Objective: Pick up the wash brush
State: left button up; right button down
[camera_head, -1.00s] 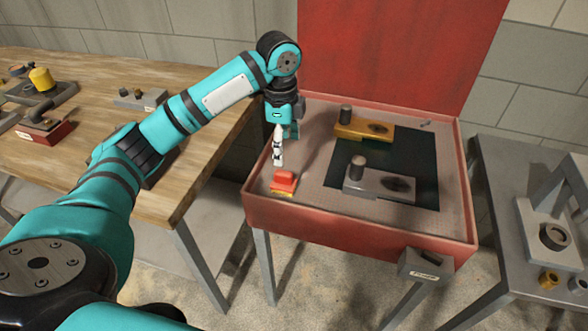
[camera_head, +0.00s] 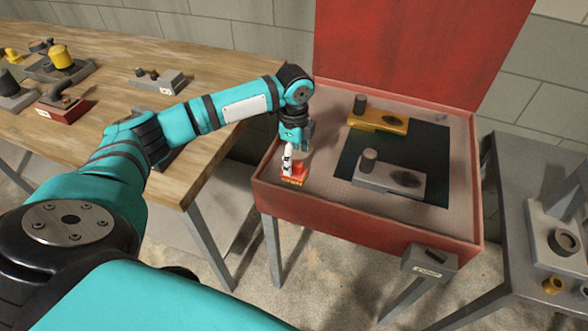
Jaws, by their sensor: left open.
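The wash brush (camera_head: 298,172) is a small red block with a yellowish lower edge. It sits at the left front of the red wash basin (camera_head: 372,222), inside the rim. My left gripper (camera_head: 287,172) points down at the brush, its white and black finger overlapping the brush's left part in the picture. It is open. I cannot tell whether the finger touches the brush or is just beside or above it. My right gripper is not in view.
A yellow part (camera_head: 380,120) and a grey part (camera_head: 390,180) with upright knobs lie in the basin around its dark panel. The raised red lid (camera_head: 420,50) stands behind. A wooden bench (camera_head: 110,95) with several parts is left; a grey table (camera_head: 515,175) is right.

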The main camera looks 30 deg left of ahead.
aim_at(294, 161)
pick_arm(q)
notch_tip(294, 161, down, 5)
jog(key=shift+r+p, duration=0.1)
jog(key=shift+p, duration=0.6)
jog(key=c, duration=1.3)
